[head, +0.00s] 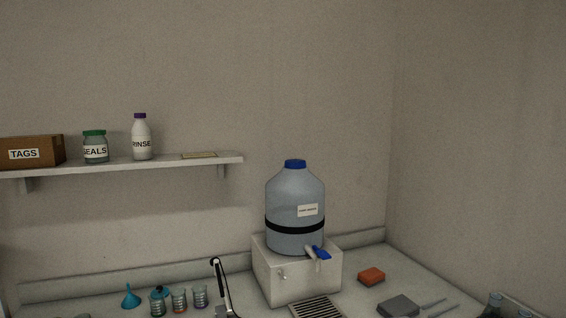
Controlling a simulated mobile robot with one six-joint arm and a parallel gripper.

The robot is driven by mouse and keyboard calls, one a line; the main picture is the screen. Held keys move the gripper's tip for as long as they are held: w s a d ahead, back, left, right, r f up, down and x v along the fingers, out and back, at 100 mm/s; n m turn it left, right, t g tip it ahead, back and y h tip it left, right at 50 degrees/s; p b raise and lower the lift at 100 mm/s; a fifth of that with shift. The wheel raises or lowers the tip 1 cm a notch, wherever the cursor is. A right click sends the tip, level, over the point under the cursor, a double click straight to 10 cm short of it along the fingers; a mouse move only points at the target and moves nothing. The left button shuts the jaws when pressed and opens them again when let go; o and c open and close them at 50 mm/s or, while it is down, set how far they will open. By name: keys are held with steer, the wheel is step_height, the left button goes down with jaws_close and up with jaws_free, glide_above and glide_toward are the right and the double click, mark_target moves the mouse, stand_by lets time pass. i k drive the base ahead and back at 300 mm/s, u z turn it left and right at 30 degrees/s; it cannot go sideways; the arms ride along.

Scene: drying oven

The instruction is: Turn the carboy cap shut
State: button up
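The carboy (290,198) is a large blue-grey jug with a black band and a small white label. It stands upright on a pale block on the counter, right of the picture's middle. Its blue cap (295,164) sits on the neck at the top. I cannot tell from here how tightly the cap is turned. A spigot with a blue lever (321,253) sticks out low on the carboy's front. My gripper is not in view.
The pale block (275,279) raises the carboy, with a dark grate (316,308) in front. A wall shelf (120,165) is to the left. An orange sponge (371,276) and a grey flat item (398,306) lie right. A blue funnel (131,297) and small beakers stand front left.

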mark_target(292, 164)
steer(key=k, duration=0.6)
steer(key=u, duration=0.2)
steer(key=i, duration=1.25)
steer(key=u, duration=0.8)
